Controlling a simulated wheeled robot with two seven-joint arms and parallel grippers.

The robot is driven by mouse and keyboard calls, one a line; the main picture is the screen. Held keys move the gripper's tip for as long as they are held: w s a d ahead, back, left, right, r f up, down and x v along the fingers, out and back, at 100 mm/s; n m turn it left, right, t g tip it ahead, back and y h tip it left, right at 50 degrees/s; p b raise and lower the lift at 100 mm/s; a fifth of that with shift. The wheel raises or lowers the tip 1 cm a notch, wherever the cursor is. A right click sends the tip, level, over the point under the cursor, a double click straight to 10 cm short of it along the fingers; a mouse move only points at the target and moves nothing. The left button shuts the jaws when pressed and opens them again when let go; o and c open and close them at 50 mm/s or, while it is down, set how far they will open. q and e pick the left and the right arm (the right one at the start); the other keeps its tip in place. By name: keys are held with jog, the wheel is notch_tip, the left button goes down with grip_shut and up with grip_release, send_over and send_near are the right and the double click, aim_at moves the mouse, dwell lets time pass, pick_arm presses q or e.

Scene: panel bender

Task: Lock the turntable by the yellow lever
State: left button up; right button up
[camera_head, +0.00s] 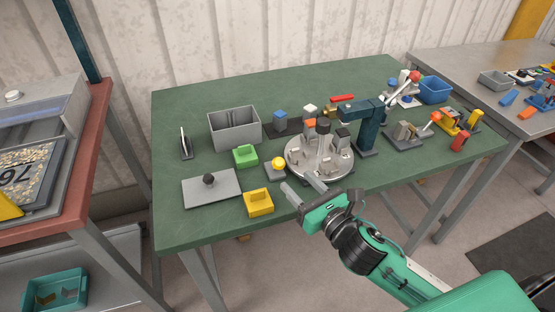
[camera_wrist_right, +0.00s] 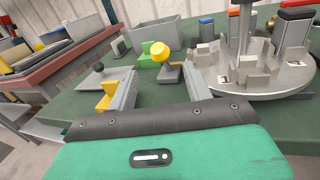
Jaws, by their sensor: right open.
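The round grey turntable (camera_head: 301,170) stands on the green table and carries several slotted holders and coloured blocks. It fills the right of the right wrist view (camera_wrist_right: 270,80). The yellow lever knob (camera_head: 278,162) sits on a small base at the turntable's left edge. In the right wrist view the knob (camera_wrist_right: 160,52) shows beyond the fingers, on a tilted stem. My right gripper (camera_head: 299,184) is open and empty, in front of the lever and turntable, apart from the knob. My left gripper is not in view.
A yellow block (camera_head: 258,204) and a grey plate with a black knob (camera_head: 211,190) lie left of the gripper. A green block (camera_head: 245,156) and a grey bin (camera_head: 234,128) stand behind. A dark teal press (camera_head: 369,130) rises right of the turntable.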

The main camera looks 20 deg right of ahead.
aim_at(283, 166)
jog(key=p+x, duration=0.1)
jog(key=x, duration=0.6)
jog(key=shift+w+a+r, duration=0.1)
jog(key=shift+w+a, duration=0.05)
jog(key=shift+w, duration=0.2)
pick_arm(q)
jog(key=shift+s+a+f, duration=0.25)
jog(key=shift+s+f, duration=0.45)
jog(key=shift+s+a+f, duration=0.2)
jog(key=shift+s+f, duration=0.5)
pick_arm(e)
jog(key=shift+w+a, duration=0.2)
jog(key=shift+w, duration=0.5)
jog(key=c, duration=1)
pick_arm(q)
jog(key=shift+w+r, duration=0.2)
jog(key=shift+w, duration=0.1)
pick_arm(e)
grip_shut()
